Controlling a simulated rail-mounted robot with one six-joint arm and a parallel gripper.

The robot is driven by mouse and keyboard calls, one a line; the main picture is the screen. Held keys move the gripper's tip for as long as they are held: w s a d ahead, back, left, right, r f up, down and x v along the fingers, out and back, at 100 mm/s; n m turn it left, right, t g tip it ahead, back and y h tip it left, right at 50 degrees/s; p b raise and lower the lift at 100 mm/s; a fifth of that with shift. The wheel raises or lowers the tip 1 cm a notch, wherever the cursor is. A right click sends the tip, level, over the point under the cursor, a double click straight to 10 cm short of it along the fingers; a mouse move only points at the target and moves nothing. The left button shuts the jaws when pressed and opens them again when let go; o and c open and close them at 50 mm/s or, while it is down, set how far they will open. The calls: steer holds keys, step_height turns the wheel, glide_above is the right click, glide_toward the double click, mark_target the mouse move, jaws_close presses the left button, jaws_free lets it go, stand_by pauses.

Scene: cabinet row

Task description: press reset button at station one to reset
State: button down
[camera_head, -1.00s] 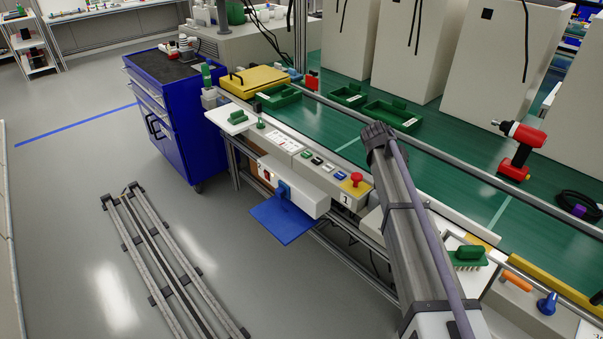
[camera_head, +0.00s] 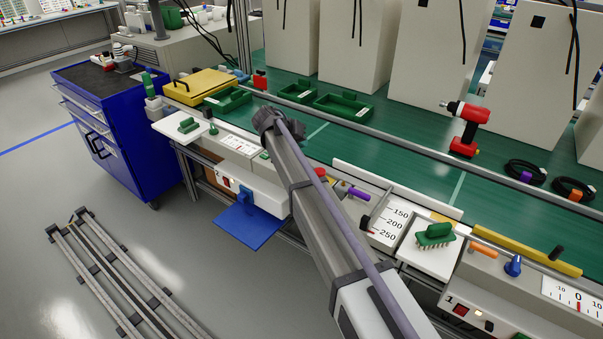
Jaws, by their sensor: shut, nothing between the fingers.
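The button box (camera_head: 240,143) lies along the front of the green bench. I cannot tell which button is the reset. The arm's dark far joint is over the bench edge above the box. My gripper does not show; it is out of sight beyond or behind the arm.
A blue tray (camera_head: 245,226) juts out below the box. Right of the arm are a purple-handled part (camera_head: 356,192), a scale plate (camera_head: 391,226), a green brush (camera_head: 435,235) and a panel marked 1 (camera_head: 480,308). A blue cabinet (camera_head: 128,155) stands left. The floor at lower left has rails.

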step_height(320, 180, down, 8)
steer(key=b, duration=0.8)
steer(key=shift+f, duration=0.25)
stand_by(1.2)
steer(key=shift+f+b, duration=0.4)
steer(key=shift+f+b, duration=0.45)
stand_by(0.4)
stand_by(0.4)
steer(key=shift+r+p, duration=0.85)
step_height(320, 180, up, 5)
steer(key=p, duration=0.5)
steer(key=shift+r, duration=0.15)
